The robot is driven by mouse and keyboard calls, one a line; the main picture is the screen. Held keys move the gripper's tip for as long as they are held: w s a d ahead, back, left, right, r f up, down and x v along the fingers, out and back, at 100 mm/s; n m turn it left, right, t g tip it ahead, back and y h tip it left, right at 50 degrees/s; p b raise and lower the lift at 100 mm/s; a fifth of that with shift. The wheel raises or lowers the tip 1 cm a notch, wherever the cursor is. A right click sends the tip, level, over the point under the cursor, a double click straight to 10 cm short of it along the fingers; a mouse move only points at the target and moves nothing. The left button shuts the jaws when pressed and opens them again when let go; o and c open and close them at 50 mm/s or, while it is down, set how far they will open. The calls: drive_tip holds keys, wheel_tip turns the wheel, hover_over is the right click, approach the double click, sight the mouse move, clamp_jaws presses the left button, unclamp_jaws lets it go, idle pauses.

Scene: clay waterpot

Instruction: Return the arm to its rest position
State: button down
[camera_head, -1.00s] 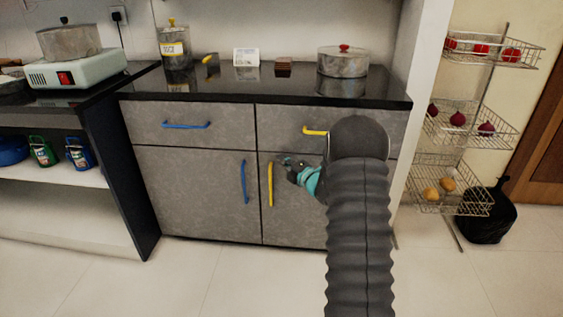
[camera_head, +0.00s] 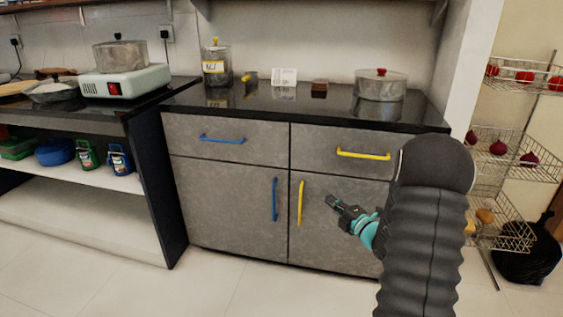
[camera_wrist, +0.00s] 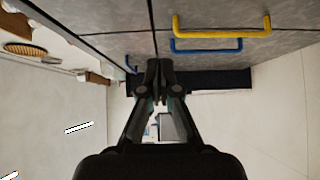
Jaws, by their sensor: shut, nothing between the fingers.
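My gripper (camera_head: 334,203) is in front of the lower right cabinet door, to the right of the yellow vertical handle (camera_head: 300,203). It holds nothing, and its fingers point to the left. My arm covers part of the cabinet's right side. In the wrist view, the two fingers of my gripper (camera_wrist: 158,68) meet at their tips. There, a yellow handle (camera_wrist: 222,33) and a blue handle (camera_wrist: 205,48) show above and to the right of the fingertips. My gripper looks apart from the handles.
The grey cabinet (camera_head: 235,195) has closed drawers and doors. Its black counter (camera_head: 300,98) carries a lidded pot (camera_head: 381,84) and a rice jar (camera_head: 217,66). A wire basket rack (camera_head: 515,150) and a black bag (camera_head: 530,252) stand at right. The floor in front is clear.

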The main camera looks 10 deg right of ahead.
drive_tip(key=s+a+f+n+g+y, duration=0.5)
drive_tip(key=a+n, duration=0.3)
drive_tip(key=n, duration=0.7)
drive_tip(key=s+a+r+n+g, duration=0.1)
drive_tip(key=s+a+n+g, duration=0.7)
drive_tip(key=s+n, duration=0.55)
drive_tip(key=s+r+n+g+h, duration=0.3)
drive_tip(key=s+r+n+h, duration=0.35)
drive_tip(key=s+n, duration=0.65)
drive_tip(key=s+a+r+n+t+h, duration=0.2)
drive_tip(key=s+r+n+t+h, duration=0.1)
drive_tip(key=r+n, duration=0.6)
drive_tip(key=shift+s+a+r+t+h, duration=0.35)
drive_tip(key=shift+s+r+t, duration=0.35)
drive_tip(key=shift+s, duration=0.1)
